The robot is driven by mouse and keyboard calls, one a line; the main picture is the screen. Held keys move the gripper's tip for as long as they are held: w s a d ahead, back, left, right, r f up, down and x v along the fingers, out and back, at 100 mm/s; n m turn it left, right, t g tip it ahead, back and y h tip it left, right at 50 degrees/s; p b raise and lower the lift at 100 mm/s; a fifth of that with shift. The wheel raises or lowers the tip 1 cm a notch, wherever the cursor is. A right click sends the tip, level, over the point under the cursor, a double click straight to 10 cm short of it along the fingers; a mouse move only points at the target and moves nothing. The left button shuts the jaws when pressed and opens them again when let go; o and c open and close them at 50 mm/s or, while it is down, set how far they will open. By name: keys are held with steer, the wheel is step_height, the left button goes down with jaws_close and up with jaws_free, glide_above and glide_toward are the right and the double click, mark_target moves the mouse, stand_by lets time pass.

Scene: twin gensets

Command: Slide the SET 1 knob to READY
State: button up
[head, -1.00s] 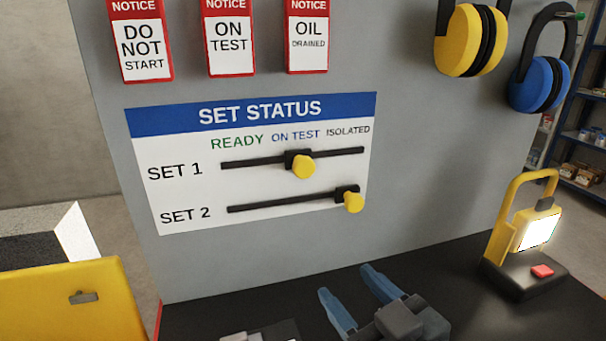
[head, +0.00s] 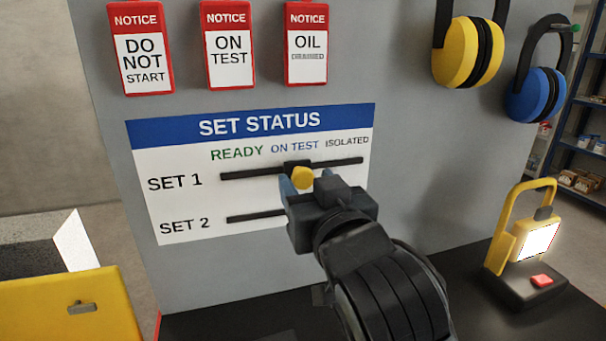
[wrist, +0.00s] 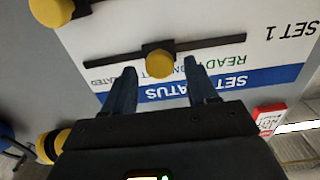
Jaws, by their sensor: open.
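The yellow SET 1 knob (head: 302,178) sits on a black slider at the middle of its rail, below ON TEST. READY is at the rail's left end in the head view. My gripper (head: 307,182) is at the SET 1 knob, its blue fingers open. In the wrist view, which is upside down, the SET 1 knob (wrist: 160,65) shows between the two fingertips of my gripper (wrist: 160,70), with a gap on each side. The SET 2 knob (wrist: 50,11) shows at the top left of the wrist view; my gripper hides it in the head view.
Several red-framed notice tags (head: 229,45) hang above the SET STATUS board (head: 180,190). Yellow ear defenders (head: 466,52) and blue ones (head: 537,87) hang at the right. A lit yellow work lamp (head: 536,241) stands on the dark bench at the right.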

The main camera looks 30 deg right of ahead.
mark_target(305, 179)
steer(key=shift+w+d, duration=0.2)
steer(key=shift+w, duration=0.6)
steer(key=shift+w+d, duration=0.15)
steer(key=shift+w, duration=0.65)
jaws_close()
